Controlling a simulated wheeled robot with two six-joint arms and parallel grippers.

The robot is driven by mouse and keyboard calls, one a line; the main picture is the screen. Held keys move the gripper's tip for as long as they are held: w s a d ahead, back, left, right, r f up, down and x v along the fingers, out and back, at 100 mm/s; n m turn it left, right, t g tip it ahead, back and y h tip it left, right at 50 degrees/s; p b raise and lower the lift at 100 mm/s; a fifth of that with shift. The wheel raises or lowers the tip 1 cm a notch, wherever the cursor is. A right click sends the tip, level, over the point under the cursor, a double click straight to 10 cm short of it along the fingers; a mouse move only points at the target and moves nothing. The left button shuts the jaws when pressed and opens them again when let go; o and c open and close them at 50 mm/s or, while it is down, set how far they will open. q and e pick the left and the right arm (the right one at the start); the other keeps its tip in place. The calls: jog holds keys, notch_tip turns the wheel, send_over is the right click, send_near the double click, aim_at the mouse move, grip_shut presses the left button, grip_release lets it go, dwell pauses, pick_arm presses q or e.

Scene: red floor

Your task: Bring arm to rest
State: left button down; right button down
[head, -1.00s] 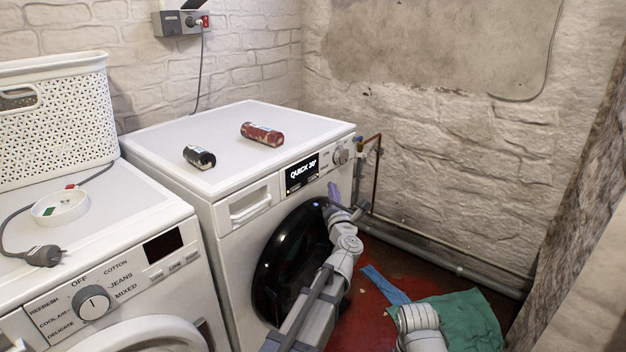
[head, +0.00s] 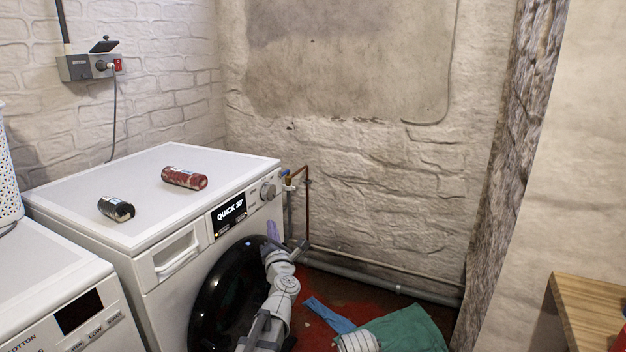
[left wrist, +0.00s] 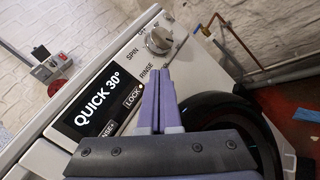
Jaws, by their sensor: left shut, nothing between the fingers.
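My left gripper (head: 272,231) has purple fingers and is in front of the right part of the washing machine (head: 150,262), beside its control panel. In the left wrist view its fingers (left wrist: 158,88) are shut together and empty. Their tips point up toward the round program knob (left wrist: 159,40), next to the "QUICK 30°" display (left wrist: 95,100); I cannot tell if they touch the panel. My left arm crosses in front of the black round door (head: 232,290). My right gripper is not in view.
A red can (head: 184,178) and a black can (head: 116,209) lie on the machine's top. A green cloth (head: 408,330) and a blue cloth (head: 330,315) lie on the red floor. Pipes run along the back wall. A wooden top (head: 590,310) stands at the right.

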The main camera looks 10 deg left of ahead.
pick_arm(q)
jog(key=s+d+f+m+g+h, duration=0.3)
jog(key=d+f+m+h, duration=0.3)
jog(key=m, duration=0.4)
jog(key=s+d+f+m+g+h, duration=0.35)
jog(key=d+f+m+h, duration=0.2)
jog(key=m, duration=0.45)
jog(key=s+a+f+m+g+y, duration=0.25)
jog(key=s+f+m+g, duration=0.2)
jog(key=s, duration=0.35)
jog(key=s+a+f+m+g+y, duration=0.1)
jog(key=s+a+f+m+g, duration=0.2)
jog(key=s+f, duration=0.3)
jog(key=s+a+f+m+g+y, duration=0.2)
jog(key=s+a+f+m+g, duration=0.15)
jog(key=s, duration=0.55)
jog(key=s+d+m+g+y, duration=0.1)
jog(key=s+d+m, duration=0.4)
jog(key=d, duration=0.6)
notch_tip(320, 180, up, 38)
jog(key=n+p, duration=0.1)
jog(key=p, duration=3.6)
jog(key=shift+s, duration=0.2)
jog(key=shift+f, duration=0.15)
